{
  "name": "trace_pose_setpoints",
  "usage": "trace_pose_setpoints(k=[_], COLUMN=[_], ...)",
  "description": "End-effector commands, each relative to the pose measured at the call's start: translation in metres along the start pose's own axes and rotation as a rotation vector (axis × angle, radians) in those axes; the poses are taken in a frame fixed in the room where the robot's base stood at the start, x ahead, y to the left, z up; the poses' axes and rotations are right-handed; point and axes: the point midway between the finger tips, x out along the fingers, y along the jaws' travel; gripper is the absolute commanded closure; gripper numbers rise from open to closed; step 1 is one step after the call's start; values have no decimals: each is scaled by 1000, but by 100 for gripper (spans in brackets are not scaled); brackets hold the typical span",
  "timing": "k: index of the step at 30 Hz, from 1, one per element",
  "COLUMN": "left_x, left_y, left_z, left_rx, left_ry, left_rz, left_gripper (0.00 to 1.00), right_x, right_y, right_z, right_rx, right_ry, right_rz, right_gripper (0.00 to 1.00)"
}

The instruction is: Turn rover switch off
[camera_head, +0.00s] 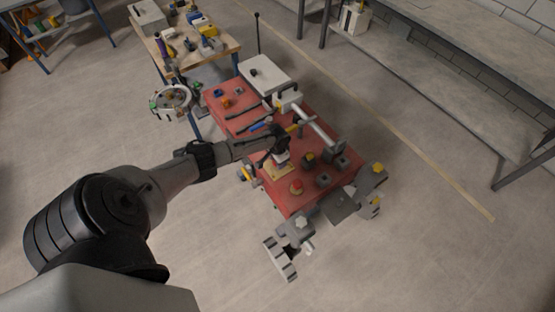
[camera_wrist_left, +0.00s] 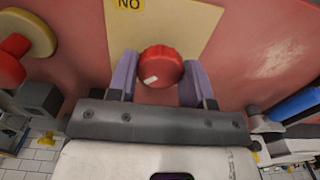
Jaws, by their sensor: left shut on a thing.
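The rover (camera_head: 232,117) has a red deck and stands on the floor in the head view. Its switch is a round red knob (camera_wrist_left: 161,66) with a short white mark, set by a pale yellow plate (camera_wrist_left: 185,22) reading "NO" in the left wrist view. The plate also shows in the head view (camera_head: 283,174). My left gripper (camera_wrist_left: 160,76) has one finger on each side of the knob and is shut on it. In the head view my left gripper (camera_head: 280,157) hides the knob. My right gripper is not in view.
A red mushroom button (camera_head: 296,188) sits on the deck near the knob, with dark blocks (camera_head: 323,180) beside it. A white pole (camera_head: 318,127) and a blue-handled tool (camera_head: 261,125) are on the deck. A wooden table (camera_head: 222,44) with tools stands behind.

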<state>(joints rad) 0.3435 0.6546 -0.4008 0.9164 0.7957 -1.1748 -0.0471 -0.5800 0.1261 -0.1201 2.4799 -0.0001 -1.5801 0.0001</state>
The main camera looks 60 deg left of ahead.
Motion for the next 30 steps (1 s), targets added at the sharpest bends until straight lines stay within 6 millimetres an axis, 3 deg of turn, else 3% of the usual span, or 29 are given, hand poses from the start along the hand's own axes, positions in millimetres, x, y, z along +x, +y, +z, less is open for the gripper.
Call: trace_pose_setpoints(k=[12,13,20,30], left_x=[0,0,0,-5], left_y=[0,0,0,0], left_z=[0,0,0,0], left_rx=[-7,-7,-6,-5], left_ry=[1,1,1,1], left_rz=[1,1,1,0], left_gripper=[78,52,30,29], right_x=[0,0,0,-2], right_y=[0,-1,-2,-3], right_z=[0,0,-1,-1], right_rx=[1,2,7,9], right_ry=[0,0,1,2], right_rz=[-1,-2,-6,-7], right_gripper=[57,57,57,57])
